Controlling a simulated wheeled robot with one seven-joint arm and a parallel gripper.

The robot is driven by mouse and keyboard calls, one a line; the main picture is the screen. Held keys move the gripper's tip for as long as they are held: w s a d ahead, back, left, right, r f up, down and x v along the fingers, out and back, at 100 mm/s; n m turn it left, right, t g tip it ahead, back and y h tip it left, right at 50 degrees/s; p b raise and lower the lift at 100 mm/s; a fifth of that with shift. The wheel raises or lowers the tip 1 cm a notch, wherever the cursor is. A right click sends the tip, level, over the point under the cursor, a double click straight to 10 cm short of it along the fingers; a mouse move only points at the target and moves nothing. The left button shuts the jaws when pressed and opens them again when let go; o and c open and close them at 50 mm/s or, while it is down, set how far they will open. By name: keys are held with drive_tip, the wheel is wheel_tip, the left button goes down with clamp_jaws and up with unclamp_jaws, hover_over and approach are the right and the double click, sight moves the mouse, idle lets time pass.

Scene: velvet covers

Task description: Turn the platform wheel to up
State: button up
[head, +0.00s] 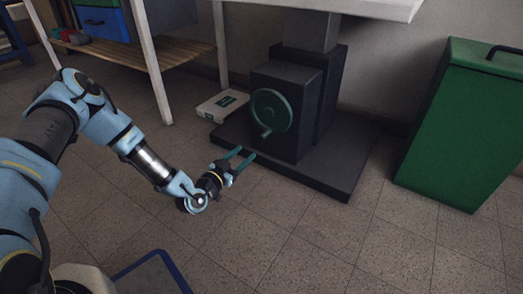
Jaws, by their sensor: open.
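The platform wheel (271,112) is a dark green handwheel with a small crank handle at its lower left. It is mounted on the front of a dark box (301,88) at the foot of a column. My gripper (240,158) is open and empty, with teal fingers pointing up and to the right. It is below and left of the wheel, near the left edge of the dark base plate (318,180), and apart from the wheel. No up or down mark on the wheel can be made out.
A white platform top (380,8) overhangs the column. A green bin (460,120) stands at the right. A white case (222,105) lies on the floor left of the base. A wooden-shelved table (180,48) stands at the back left.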

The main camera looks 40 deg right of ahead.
sight(263, 139)
drive_tip(key=b+x, duration=0.2)
drive_tip(key=x, duration=0.3)
drive_tip(key=b+x, duration=0.2)
drive_tip(key=x, duration=0.3)
drive_tip(key=shift+s+d+f, duration=0.15)
drive_tip(key=shift+s+f, duration=0.05)
drive_tip(key=shift+w+d+r, duration=0.1)
drive_tip(key=shift+d+r, duration=0.05)
drive_tip(key=shift+d, duration=0.2)
